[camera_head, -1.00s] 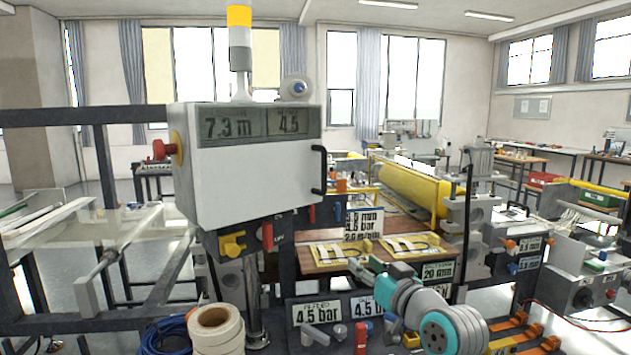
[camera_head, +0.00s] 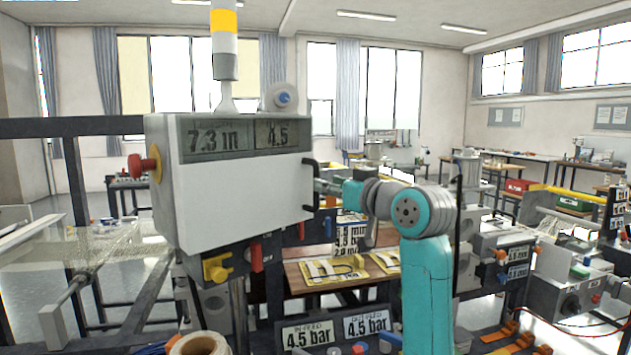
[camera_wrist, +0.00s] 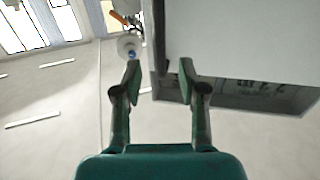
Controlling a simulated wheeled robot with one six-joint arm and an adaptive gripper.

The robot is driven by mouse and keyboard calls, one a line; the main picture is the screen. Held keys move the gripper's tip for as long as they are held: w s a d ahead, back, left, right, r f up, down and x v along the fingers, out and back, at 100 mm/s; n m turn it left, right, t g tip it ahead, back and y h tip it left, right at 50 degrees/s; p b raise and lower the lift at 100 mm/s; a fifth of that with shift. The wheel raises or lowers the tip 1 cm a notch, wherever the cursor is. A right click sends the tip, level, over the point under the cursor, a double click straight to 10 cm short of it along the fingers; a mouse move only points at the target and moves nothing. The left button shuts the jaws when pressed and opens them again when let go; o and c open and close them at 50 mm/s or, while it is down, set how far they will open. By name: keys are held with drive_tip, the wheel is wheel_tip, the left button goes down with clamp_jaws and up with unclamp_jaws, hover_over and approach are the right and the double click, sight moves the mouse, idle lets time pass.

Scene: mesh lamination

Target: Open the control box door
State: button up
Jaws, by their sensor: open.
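The control box (camera_head: 160,185) is a pale grey box on a post, with a white front door (camera_head: 245,195) that looks closed. A black bar handle (camera_head: 309,185) stands upright at the door's right edge. My gripper (camera_head: 321,190) is at the handle's right side, partly hidden by my wrist. In the wrist view my gripper (camera_wrist: 160,78) is open, with the box's edge between and beyond the fingers and the white door (camera_wrist: 240,40) to the right. I cannot tell whether a finger touches the handle.
A red emergency knob (camera_head: 142,168) sticks out on the box's left side. A signal tower (camera_head: 224,50) and a small round part (camera_head: 283,97) rise above the box. Below are a yellow knob (camera_head: 216,267) and a panel with pressure labels (camera_head: 310,333).

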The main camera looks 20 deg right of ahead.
sight(316, 203)
drive_tip(key=shift+x, duration=3.05)
clamp_jaws()
